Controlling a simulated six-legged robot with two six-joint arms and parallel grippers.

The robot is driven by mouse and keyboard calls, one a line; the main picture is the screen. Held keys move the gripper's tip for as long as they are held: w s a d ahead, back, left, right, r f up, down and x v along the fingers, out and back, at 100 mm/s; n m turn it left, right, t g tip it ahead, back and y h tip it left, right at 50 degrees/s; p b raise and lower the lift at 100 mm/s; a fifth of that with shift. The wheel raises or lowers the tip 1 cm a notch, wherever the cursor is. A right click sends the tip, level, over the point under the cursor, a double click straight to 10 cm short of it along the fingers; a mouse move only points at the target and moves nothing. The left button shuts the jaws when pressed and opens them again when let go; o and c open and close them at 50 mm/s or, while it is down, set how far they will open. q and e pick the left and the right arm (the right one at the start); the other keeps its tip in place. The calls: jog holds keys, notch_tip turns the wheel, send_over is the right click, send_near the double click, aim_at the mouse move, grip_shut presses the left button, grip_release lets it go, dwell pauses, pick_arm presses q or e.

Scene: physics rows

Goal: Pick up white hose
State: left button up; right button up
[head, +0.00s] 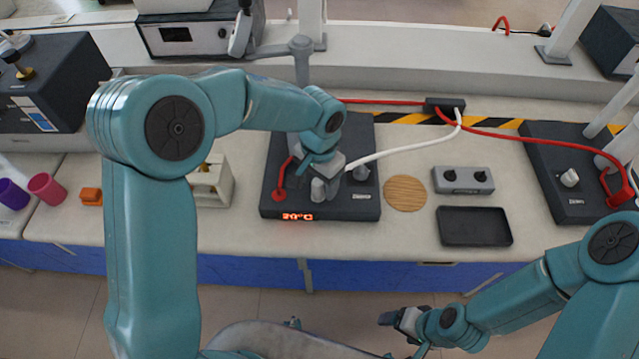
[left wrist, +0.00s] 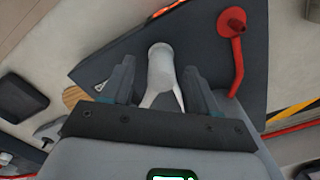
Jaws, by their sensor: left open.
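The white hose (head: 410,148) runs from a small black block (head: 445,105) at the back, curving left and down to the dark hotplate unit (head: 350,207) with a red lit display. Its near end is partly hidden by my left gripper (head: 325,182), which is low over the unit. In the left wrist view, the open jaws (left wrist: 160,82) stand on either side of a white rounded piece that looks like the hose's end. I cannot tell whether a finger touches it. My right gripper (head: 393,319) is low, in front of the bench; its jaw state is unclear.
A red hose fitting (left wrist: 233,55) stands close beside the left jaws. A cork disc (head: 405,193), a grey two-knob box (head: 463,180) and a black tray (head: 474,226) lie right of the unit. A second dark unit (head: 560,190) stands further right.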

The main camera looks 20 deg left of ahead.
pick_arm(q)
jog(key=shift+f, duration=0.4)
jog(key=shift+s, duration=0.2)
jog(key=shift+w, duration=0.1)
jog(key=shift+c, duration=0.2)
jog(key=shift+f, duration=0.1)
jog(key=c, duration=0.5)
grip_shut()
